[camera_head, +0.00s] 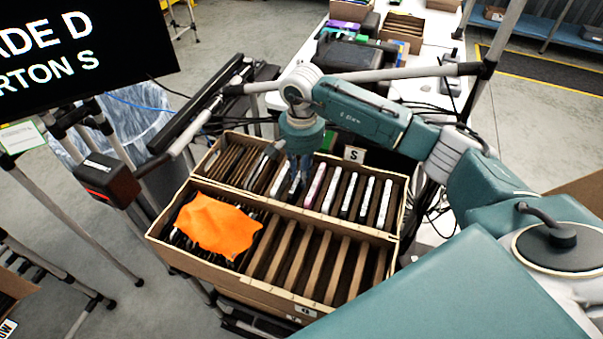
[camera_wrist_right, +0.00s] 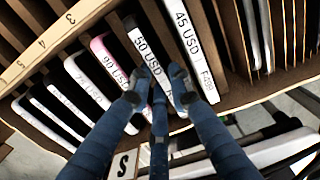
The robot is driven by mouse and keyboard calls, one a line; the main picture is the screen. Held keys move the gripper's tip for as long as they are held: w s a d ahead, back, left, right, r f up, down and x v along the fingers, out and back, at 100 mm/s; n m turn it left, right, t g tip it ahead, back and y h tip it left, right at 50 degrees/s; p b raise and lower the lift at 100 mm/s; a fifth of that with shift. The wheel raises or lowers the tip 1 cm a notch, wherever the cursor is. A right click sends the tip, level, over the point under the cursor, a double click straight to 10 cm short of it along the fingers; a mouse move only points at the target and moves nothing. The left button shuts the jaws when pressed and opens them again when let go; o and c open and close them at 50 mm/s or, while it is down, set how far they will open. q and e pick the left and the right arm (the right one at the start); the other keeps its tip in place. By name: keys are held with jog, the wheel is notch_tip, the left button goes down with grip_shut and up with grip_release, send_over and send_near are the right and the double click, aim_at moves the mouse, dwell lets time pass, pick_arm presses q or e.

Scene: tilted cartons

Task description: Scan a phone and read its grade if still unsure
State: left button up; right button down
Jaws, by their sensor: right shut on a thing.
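My right gripper (camera_head: 298,165) reaches down into the rear carton (camera_head: 402,205), whose tag (camera_head: 354,154) reads S. In the right wrist view its fingers (camera_wrist_right: 158,102) are closed around the end of a white-edged phone (camera_wrist_right: 140,45) labelled 50 USD. That phone stands in a slot, between a pink-edged phone (camera_wrist_right: 101,50) labelled 90 USD and a white-edged one (camera_wrist_right: 190,42) labelled 45 USD. The fingers hide part of its edge. My left gripper is not in view.
The front carton (camera_head: 165,250) has several empty slots on its right. An orange cloth (camera_head: 218,226) covers part of its left side. A dark device with a red front (camera_head: 105,180) stands on a pole at left. A bagged bin (camera_head: 140,125) stands behind.

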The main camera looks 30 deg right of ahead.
jog(key=shift+f+b, duration=0.3)
jog(key=shift+b, duration=0.15)
dwell(0.3)
jog(key=c, duration=1.5)
grip_release()
notch_tip(320, 180, up, 21)
jog(key=p, duration=0.5)
